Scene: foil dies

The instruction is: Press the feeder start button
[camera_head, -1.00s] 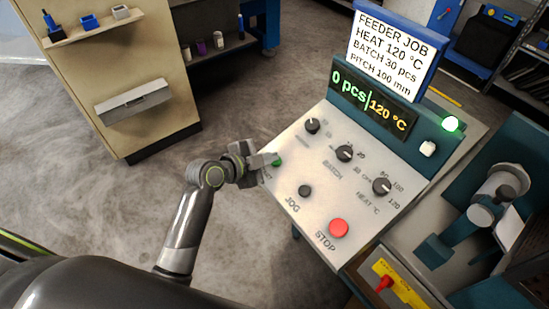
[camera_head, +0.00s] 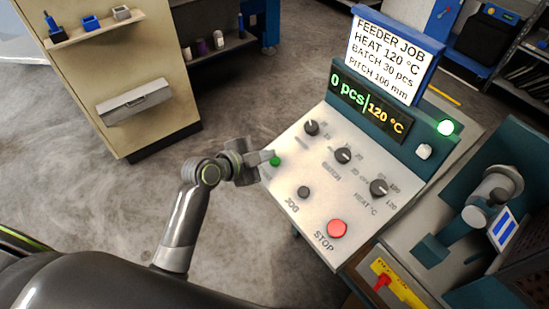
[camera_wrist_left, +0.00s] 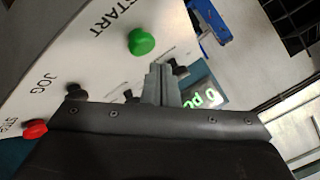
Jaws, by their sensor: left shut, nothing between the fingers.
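The green start button (camera_head: 275,161) sits at the left edge of the sloped grey control panel (camera_head: 325,205). It also shows in the left wrist view (camera_wrist_left: 142,41) beside the START label, its cap uncovered. My left gripper (camera_head: 266,157) is shut and empty, just left of the button in the head view. In the left wrist view its closed fingers (camera_wrist_left: 160,84) show below and right of the button, with a visible gap in the picture. Contact with the button is not seen. The display (camera_head: 368,105) reads 0 pcs and 120 °C. My right gripper is not in view.
The panel carries a black JOG button (camera_head: 304,192), a red STOP button (camera_head: 337,228) and dial knobs (camera_head: 343,156). A machine with a striped blue-and-white piece (camera_head: 503,229) stands at right. Open floor lies left of the panel.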

